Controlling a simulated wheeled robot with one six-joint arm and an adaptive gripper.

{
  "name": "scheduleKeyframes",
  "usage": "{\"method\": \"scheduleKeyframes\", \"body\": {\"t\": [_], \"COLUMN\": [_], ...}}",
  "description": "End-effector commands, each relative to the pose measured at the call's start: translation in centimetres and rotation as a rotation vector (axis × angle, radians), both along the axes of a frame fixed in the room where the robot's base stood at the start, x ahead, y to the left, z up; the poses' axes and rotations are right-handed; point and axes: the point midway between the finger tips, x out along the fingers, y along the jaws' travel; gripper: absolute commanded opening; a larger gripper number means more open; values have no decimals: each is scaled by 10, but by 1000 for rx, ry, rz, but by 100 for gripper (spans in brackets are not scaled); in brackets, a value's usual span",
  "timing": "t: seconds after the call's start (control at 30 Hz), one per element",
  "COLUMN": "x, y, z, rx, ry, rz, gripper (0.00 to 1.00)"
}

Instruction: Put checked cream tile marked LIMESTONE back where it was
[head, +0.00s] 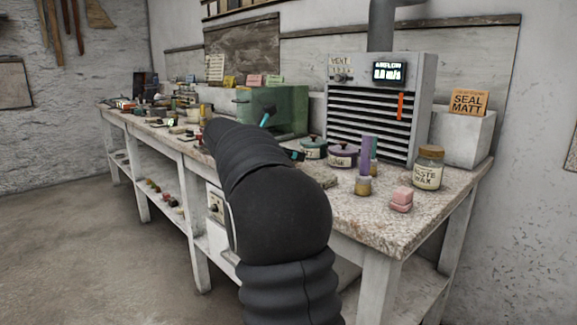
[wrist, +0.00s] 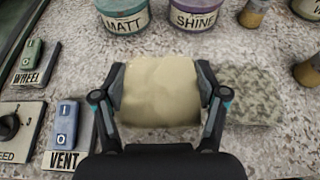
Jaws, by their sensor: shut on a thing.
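My gripper (wrist: 160,78) is shut on a plain cream block (wrist: 160,104) with a soft, uneven face, one finger on each side. I see no checks and no LIMESTONE lettering on it, so I cannot tell if it is the named tile. It is over the speckled stone bench top; whether it touches is unclear. A speckled grey-green tile (wrist: 248,95) lies on the bench just right of my right finger. In the head view my arm hides most of the gripper and the held block.
The MATT tub (wrist: 123,14) and SHINE tub (wrist: 195,14) stand beyond the block. The VENT switch (wrist: 67,124) and WHEEL switch (wrist: 32,65) lie to the left.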

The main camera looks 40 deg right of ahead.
Motion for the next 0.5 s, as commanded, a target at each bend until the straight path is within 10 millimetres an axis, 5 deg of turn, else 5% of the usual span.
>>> {"method": "scheduleKeyframes", "body": {"t": [0.2,0.5], "x": [0,0], "y": [0,0], "z": [-30,-32], "rx": [1,0], "ry": [2,1], "rz": [1,1], "gripper": [21,21]}}
